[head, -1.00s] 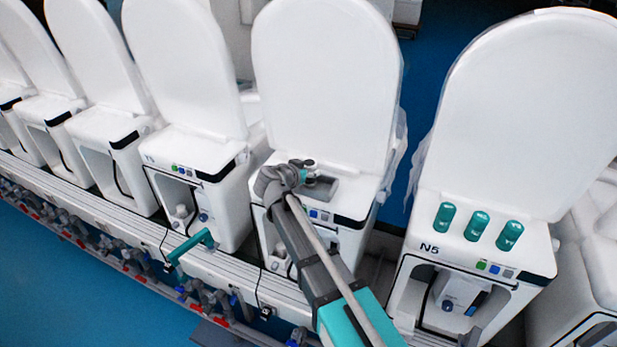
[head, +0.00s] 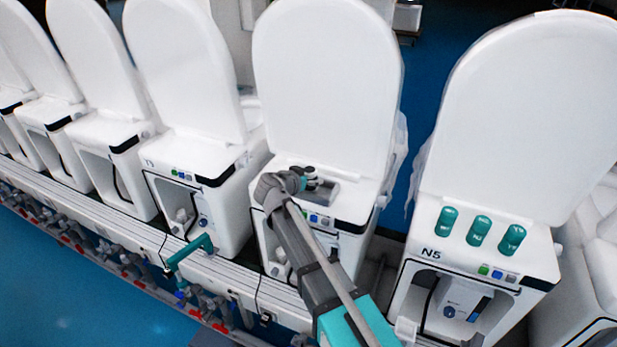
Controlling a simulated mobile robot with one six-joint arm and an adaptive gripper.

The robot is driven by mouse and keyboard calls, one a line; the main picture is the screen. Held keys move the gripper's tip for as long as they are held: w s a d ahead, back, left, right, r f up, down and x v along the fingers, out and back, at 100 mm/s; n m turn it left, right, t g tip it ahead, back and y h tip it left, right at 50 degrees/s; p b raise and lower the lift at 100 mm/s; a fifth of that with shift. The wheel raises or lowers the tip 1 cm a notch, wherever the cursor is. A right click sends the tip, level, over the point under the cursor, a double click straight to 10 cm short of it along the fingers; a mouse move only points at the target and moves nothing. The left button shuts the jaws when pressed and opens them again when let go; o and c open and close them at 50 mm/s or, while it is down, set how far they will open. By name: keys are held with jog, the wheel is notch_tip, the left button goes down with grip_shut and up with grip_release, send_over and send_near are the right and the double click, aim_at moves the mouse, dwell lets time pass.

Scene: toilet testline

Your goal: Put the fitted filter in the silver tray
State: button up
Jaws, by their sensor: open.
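My gripper (head: 313,178) is over the top of the middle unit (head: 345,215), in front of its raised white lid. It is open. A small grey, tray-like rectangle (head: 329,191) lies right beside and partly under it; I cannot tell surely whether this is the silver tray. A little teal shows close to the gripper, too small to tell whether it is a filter or part of my wrist. Three teal cylinders, at left (head: 447,220), middle (head: 479,230) and right (head: 511,239), stand on the unit marked N5. I cannot make out the fitted filter for certain.
White units with raised lids stand in a row along a rail (head: 236,290). A teal handle (head: 190,252) sticks out at the rail's front. Hoses and fittings hang below. The open front of N5 (head: 455,305) holds a white part. Blue floor (head: 90,300) is clear at lower left.

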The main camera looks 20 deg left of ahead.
jog(key=shift+r, duration=0.15)
jog(key=shift+s+r+p, duration=0.15)
jog(key=shift+s+p, duration=0.1)
jog(key=shift+p, duration=0.1)
jog(key=p+v, duration=0.4)
jog(key=v, duration=0.7)
jog(key=shift+s, duration=0.15)
jog(key=shift+r, duration=0.1)
dwell(0.5)
